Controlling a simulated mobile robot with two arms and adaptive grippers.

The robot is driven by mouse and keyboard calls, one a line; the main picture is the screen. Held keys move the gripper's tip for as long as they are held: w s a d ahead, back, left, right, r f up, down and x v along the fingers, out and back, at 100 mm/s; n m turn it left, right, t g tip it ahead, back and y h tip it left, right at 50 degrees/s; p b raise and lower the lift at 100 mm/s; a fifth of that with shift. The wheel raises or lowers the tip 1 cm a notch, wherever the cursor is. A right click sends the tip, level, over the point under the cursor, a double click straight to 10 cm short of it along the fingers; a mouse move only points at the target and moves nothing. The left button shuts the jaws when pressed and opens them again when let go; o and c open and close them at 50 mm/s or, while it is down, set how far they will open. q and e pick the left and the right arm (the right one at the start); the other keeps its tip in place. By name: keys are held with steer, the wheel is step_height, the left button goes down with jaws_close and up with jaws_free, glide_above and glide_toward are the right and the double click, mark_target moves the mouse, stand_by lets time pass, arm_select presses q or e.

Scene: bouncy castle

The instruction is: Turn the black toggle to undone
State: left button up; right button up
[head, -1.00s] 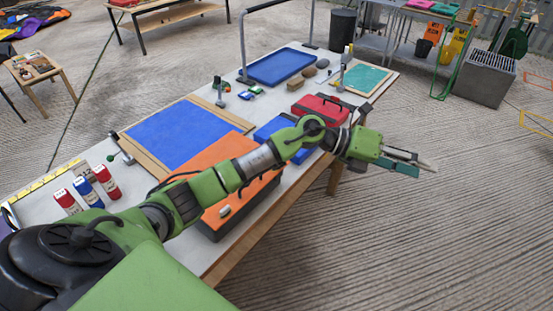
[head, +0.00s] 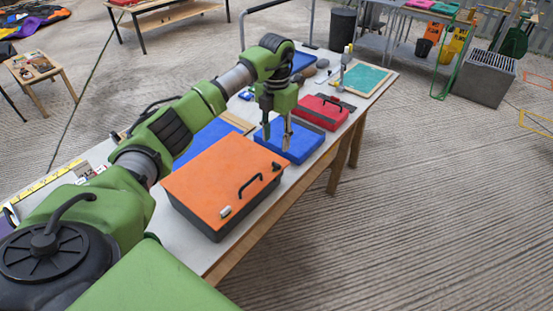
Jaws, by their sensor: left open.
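My left gripper (head: 277,140) points down with its fingers parted over the left part of the blue case (head: 304,148). Nothing shows between the fingers, and I cannot tell whether a fingertip touches the case. The orange-lidded case (head: 215,172) in front has a black handle (head: 250,185); a small pale latch (head: 225,211) sits on its front edge and a small dark latch (head: 276,166) at its right. I cannot pick out with certainty which part is the black toggle; my gripper hides part of the blue case. My right gripper is not in view.
A red case (head: 320,112) and a framed green mat (head: 365,77) lie further along the table. My left arm covers much of the blue mat (head: 207,138) and the table's left side.

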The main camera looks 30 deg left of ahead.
mark_target(276, 164)
arm_select(q)
step_height(276, 164, down, 10)
steer(key=shift+r+p, duration=0.15)
steer(key=shift+p, duration=0.9)
steer(key=c, duration=1.1)
